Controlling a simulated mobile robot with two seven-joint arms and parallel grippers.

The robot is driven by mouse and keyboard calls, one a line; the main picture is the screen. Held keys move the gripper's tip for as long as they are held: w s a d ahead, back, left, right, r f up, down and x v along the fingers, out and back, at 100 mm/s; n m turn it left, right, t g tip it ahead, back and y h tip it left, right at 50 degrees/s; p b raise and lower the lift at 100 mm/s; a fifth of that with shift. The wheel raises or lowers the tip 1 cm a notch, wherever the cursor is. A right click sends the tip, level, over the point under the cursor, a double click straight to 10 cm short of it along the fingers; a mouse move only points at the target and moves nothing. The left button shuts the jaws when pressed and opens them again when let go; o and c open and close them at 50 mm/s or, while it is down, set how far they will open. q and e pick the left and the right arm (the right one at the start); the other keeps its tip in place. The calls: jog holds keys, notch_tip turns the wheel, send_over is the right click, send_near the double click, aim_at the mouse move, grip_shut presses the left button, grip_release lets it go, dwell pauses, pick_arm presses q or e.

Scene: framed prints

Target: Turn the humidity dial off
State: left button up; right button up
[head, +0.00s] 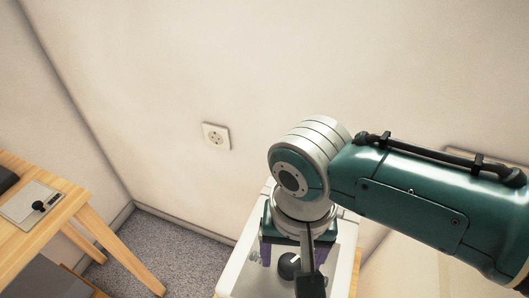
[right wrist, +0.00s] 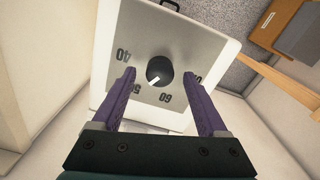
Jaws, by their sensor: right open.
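The humidity dial (right wrist: 159,70) is a round black knob with a white pointer mark, set in a grey face on a white device (right wrist: 222,42). The numbers 40, 50 and 60 are printed around it, and another number is partly hidden by a finger. The pointer mark slants to the lower left in the right wrist view. The dial also shows in the head view (head: 288,267), partly covered by my gripper. My right gripper (right wrist: 160,76) is open, with one purple finger on each side of the dial. I cannot tell how close its tips are to the face. My left gripper is not in view.
A wooden table (head: 22,243) stands at the left with a light panel (head: 22,204) bearing a black knob. A wall socket (head: 216,137) is on the wall behind. Grey carpet (head: 170,250) lies open between the table and the white device.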

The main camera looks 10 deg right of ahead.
jog(key=shift+f, duration=0.6)
jog(key=shift+w, duration=0.1)
grip_shut()
